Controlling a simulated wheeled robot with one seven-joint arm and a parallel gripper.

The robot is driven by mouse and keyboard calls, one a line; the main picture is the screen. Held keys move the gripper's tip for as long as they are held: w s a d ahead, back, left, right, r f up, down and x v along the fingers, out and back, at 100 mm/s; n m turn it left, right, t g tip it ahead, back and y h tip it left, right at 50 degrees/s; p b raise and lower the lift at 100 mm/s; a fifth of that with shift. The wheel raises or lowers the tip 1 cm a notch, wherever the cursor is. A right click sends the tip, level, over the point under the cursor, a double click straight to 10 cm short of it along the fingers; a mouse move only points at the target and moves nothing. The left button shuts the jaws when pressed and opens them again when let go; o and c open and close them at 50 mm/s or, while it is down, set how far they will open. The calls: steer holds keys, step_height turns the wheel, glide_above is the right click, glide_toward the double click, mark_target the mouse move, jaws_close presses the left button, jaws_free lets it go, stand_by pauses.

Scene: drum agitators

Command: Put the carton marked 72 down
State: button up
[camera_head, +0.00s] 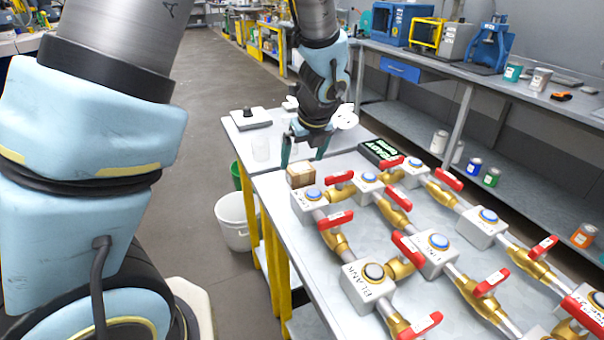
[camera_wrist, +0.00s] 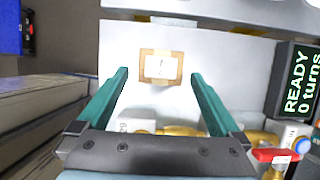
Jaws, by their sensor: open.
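A small brown carton (camera_head: 301,173) stands at the back left of the valve table, close to its left edge. In the wrist view the carton (camera_wrist: 146,72) shows its top with a white label; I cannot read the mark clearly. My gripper (camera_head: 305,158) is open and empty, pointing down above and behind the carton in the head view. In the wrist view my fingers (camera_wrist: 160,75) are spread to either side of the carton in the picture, apart from it.
A black READY display (camera_head: 380,153) stands right of the carton. Brass valves with red handles (camera_head: 337,220) and white button boxes (camera_head: 368,284) cover the table's front. A smaller table with a clear jar (camera_head: 260,149) adjoins behind. A white bucket (camera_head: 233,222) stands on the floor.

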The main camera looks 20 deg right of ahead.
mark_target(301, 168)
steer(key=shift+p+x, duration=1)
steer(key=shift+x, duration=1.7)
steer(key=shift+s+d, duration=0.1)
steer(key=shift+c, duration=0.4)
steer(key=c, duration=1.3)
